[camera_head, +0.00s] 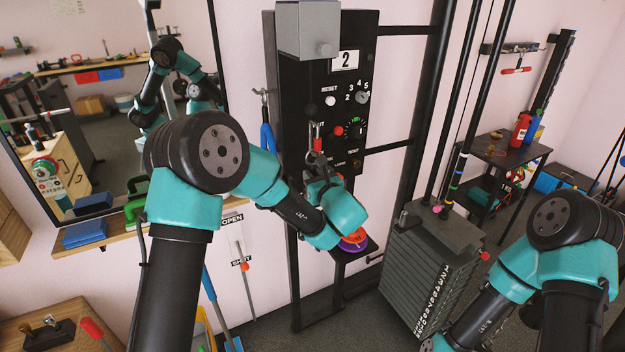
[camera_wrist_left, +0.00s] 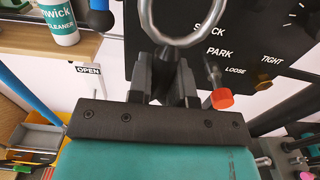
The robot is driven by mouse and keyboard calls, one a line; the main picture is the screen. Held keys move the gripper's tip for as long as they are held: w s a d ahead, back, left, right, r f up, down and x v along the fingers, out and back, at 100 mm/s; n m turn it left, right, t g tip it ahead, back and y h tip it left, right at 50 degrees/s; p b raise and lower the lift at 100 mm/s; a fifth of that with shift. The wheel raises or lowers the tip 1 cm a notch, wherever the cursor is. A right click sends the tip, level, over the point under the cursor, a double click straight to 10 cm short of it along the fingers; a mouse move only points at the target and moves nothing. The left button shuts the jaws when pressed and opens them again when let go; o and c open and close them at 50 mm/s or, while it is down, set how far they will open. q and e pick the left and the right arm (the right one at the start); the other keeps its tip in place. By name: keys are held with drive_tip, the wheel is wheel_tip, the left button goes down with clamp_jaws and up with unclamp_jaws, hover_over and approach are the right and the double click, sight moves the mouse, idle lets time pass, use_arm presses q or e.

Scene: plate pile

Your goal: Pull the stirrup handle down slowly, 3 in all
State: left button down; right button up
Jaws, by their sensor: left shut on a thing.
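A black upright panel (camera_head: 345,100) with a counter showing 2 (camera_head: 346,60) stands in the middle of the head view. A grey metal ring, which I take for the stirrup handle (camera_wrist_left: 146,18), stands upright in the wrist view, its top cut off by the frame. My left gripper (camera_head: 317,160) is in front of the panel's lower part. In the wrist view its fingers (camera_wrist_left: 166,75) are shut on the ring's lower part, and the contact is partly hidden. My right arm is at the lower right; its gripper is out of frame.
A red-tipped lever (camera_wrist_left: 221,98) is close right of my left fingers, by the PARK and LOOSE labels. A weight stack (camera_head: 425,275) stands right of the panel. A wooden shelf (camera_head: 110,235) and a mirror (camera_head: 110,90) are on the left.

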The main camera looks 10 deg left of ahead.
sight(313, 165)
use_arm(q)
drive_tip(key=shift+r, duration=0.65)
drive_tip(key=shift+r, duration=1.25)
